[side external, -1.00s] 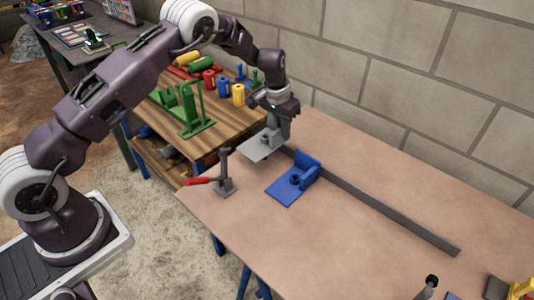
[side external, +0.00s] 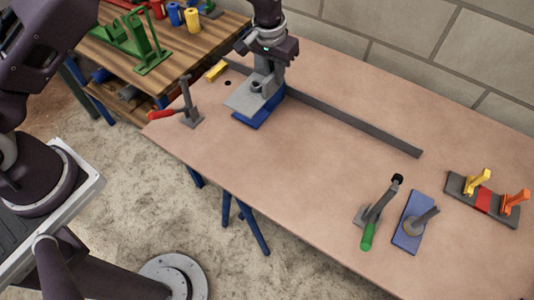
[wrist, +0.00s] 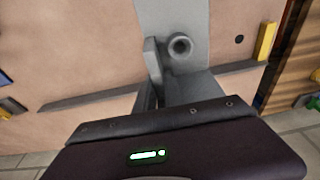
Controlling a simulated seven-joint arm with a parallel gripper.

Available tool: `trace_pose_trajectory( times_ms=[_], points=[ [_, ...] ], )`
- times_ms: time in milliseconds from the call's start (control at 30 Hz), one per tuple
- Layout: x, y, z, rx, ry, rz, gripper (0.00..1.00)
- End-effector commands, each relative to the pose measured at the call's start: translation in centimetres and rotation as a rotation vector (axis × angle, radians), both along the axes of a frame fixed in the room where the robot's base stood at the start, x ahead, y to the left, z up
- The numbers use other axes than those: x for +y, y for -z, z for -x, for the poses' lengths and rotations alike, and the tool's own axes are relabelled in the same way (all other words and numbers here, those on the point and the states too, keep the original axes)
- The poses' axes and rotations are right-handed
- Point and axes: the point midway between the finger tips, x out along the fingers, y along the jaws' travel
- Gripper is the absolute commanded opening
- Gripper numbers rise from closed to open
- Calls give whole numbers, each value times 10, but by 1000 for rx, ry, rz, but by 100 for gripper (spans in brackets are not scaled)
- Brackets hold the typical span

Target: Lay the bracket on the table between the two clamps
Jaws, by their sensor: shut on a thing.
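My gripper (side external: 268,82) is shut on a grey bracket (side external: 247,98), a flat plate with a round boss, and it points down. The bracket lies over a blue bracket-shaped piece (side external: 252,120), which is mostly hidden under it; I cannot tell whether they touch. In the wrist view the grey bracket (wrist: 180,20) and its boss show clearly. The red-handled clamp (side external: 187,110) stands left of the bracket on the table (side external: 290,170). The green-handled clamp (side external: 372,212) stands farther right, near the front edge.
A long grey bar (side external: 350,123) lies behind the bracket. A yellow block (side external: 216,71) and a dark hole are at the back left. A blue plate (side external: 410,230) with a grey lever and a base with yellow and orange levers (side external: 482,200) stand right. The table's middle is clear.

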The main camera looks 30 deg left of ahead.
Motion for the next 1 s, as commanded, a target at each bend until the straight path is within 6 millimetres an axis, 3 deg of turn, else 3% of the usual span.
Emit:
trace_pose_trajectory(
  times_ms=[33,133,200,333,467,633,1000],
  points=[
    [-28,-1,15,-1,11,0,0],
    [-75,-1,48,-2,10,-2,0],
    [-101,-1,71,-5,7,0,0],
    [-131,-1,101,-10,3,0,0],
    [-142,4,115,-10,-1,1,0],
    [-142,44,116,-8,-4,0,0],
    [-142,98,116,-9,-4,2,0]
  ],
)
